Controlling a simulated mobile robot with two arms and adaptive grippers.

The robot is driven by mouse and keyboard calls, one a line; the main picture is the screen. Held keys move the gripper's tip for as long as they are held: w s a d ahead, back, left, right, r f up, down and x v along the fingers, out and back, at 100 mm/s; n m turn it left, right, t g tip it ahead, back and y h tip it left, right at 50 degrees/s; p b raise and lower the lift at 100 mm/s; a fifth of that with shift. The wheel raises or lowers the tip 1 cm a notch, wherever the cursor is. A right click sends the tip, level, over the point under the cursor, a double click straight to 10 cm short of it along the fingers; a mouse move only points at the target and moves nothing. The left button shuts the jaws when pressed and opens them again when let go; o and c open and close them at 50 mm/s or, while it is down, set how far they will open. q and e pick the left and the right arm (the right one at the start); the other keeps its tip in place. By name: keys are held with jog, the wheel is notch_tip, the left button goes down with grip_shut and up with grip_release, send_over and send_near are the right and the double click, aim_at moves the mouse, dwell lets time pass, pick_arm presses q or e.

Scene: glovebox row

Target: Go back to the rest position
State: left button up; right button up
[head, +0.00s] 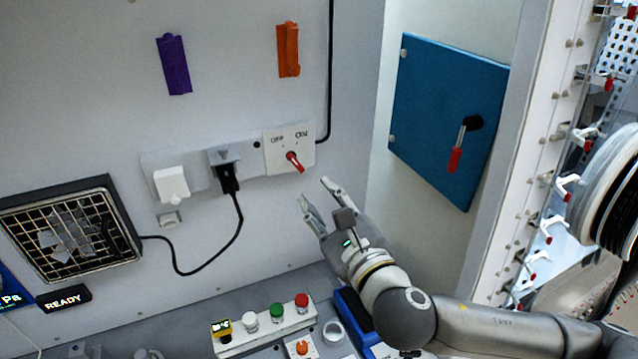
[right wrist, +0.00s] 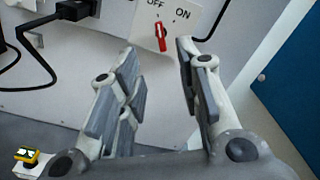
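My right gripper (head: 316,200) is open and empty. It is in front of the back wall, below and a little right of the switch plate marked OFF and ON. The red switch lever (head: 294,162) on that plate is apart from the fingers and tilts. In the right wrist view the red lever (right wrist: 161,37) shows beyond the gap between the open fingers (right wrist: 157,85). My left gripper is in neither view.
A black plug (head: 228,178) with a cable sits left of the switch, beside a white socket cover (head: 171,185). A blue door (head: 446,122) with a red-gripped handle is on the right wall. Below are a button panel (head: 264,326) and a fan grille (head: 70,228) at left.

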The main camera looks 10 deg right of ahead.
jog(key=s+d+f+m+g+h, duration=0.2)
jog(key=s+d+f+m+g, duration=0.15)
jog(key=f+m, duration=0.75)
jog(key=s+d+f+m+g+h, duration=0.25)
jog(key=s+f+m, duration=0.35)
jog(key=m, duration=0.9)
jog(key=s+d+f+m+g, duration=0.4)
jog(key=s+f+m, duration=0.3)
jog(key=s+m, duration=0.15)
jog(key=s+d+f+m+g, duration=0.4)
jog(key=s+d+f+m, duration=0.1)
jog(key=s+f+m, duration=0.3)
notch_tip(320, 180, down, 30)
jog(key=m+b, duration=0.1)
jog(key=b, duration=0.6)
jog(key=s+d+f+g+b, duration=0.1)
jog(key=s+f+b, duration=0.2)
jog(key=s+f, duration=0.6)
jog(key=s+d+f+g+h+b, duration=0.1)
jog(key=s+f+b, duration=0.3)
jog(key=s+f, duration=0.5)
notch_tip(320, 180, down, 8)
jog(key=shift+d+r, duration=0.2)
jog(key=shift+d, duration=0.1)
